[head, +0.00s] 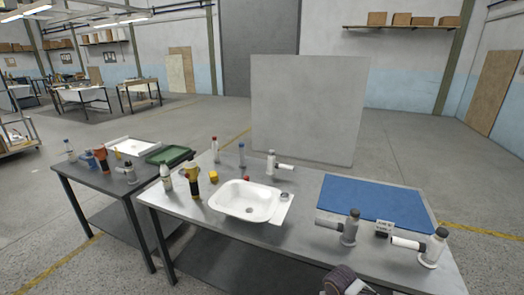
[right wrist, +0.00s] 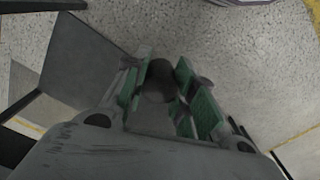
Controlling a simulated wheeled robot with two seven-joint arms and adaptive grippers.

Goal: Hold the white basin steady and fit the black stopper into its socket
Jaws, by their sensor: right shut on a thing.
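The white basin (head: 232,203) sits upright on the grey metal table in the head view. A flat ledge at its right side carries a small dark ring (head: 284,195). A small reddish-dark spot (head: 248,208) shows inside the bowl; I cannot tell which of these is the socket. In the right wrist view my right gripper (right wrist: 166,88) is shut on a dark rounded thing (right wrist: 160,75), which looks like the black stopper. Concrete floor lies beneath it, away from the basin. My left gripper is in neither view.
The table (head: 300,225) also holds a blue mat (head: 370,202), several grey-and-white fittings on the right, and bottles and a yellow-black tool (head: 193,182) on the left. A dark side table (head: 100,185) with a green tray (head: 170,155) stands at left.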

